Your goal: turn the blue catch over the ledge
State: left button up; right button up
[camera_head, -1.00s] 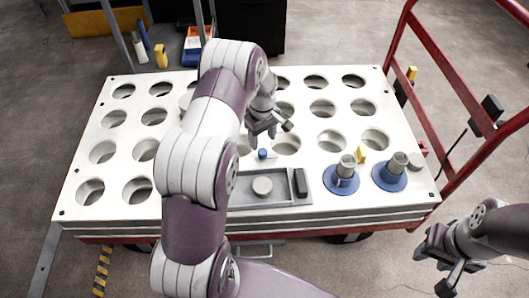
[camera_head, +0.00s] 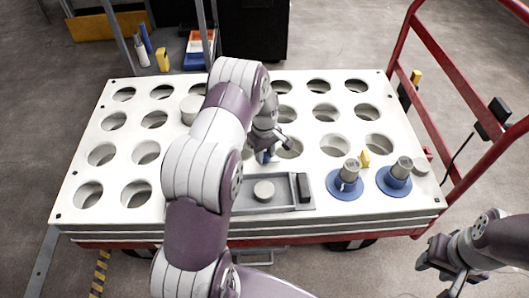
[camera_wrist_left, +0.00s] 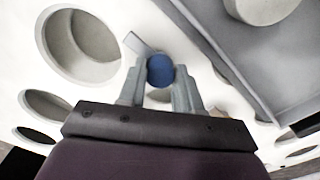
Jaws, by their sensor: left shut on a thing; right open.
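The blue catch (camera_wrist_left: 160,70) shows as a round blue knob between the two fingers of my left gripper (camera_wrist_left: 158,84) in the left wrist view. The fingers are shut on it. A flat pale grey bar (camera_wrist_left: 135,43) sticks out beside the knob; I cannot tell whether it is the catch's arm or the ledge. In the head view my left gripper (camera_head: 265,153) is low over the white perforated table top, just behind the grey tray, with a bit of blue showing at its tips. My right gripper (camera_head: 447,272) is open and empty, off the table's front right corner.
The grey tray (camera_head: 245,207) holds a round disc (camera_head: 264,190) and a black block (camera_head: 304,187). To its right stand two grey cylinders on blue bases (camera_head: 345,185) (camera_head: 394,181) and a yellow piece (camera_head: 364,159). Round holes cover the white top (camera_head: 75,215). A red rail (camera_head: 455,130) stands right.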

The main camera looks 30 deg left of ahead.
pick_arm(q)
jog(key=shift+r, duration=0.1)
jog(key=m+p, duration=0.3)
jog(key=shift+r, duration=0.15)
jog(key=m+p, duration=0.2)
jog(key=m, duration=0.2)
jog(key=shift+m+p, duration=0.4)
jog(key=m+p, duration=0.2)
jog(key=m, duration=0.3)
jog(key=shift+f+m+p, duration=0.2)
jog(key=shift+m+p, duration=0.25)
jog(key=shift+m, duration=2.05)
jog(key=o, duration=1)
jog(key=shift+o, duration=0.2)
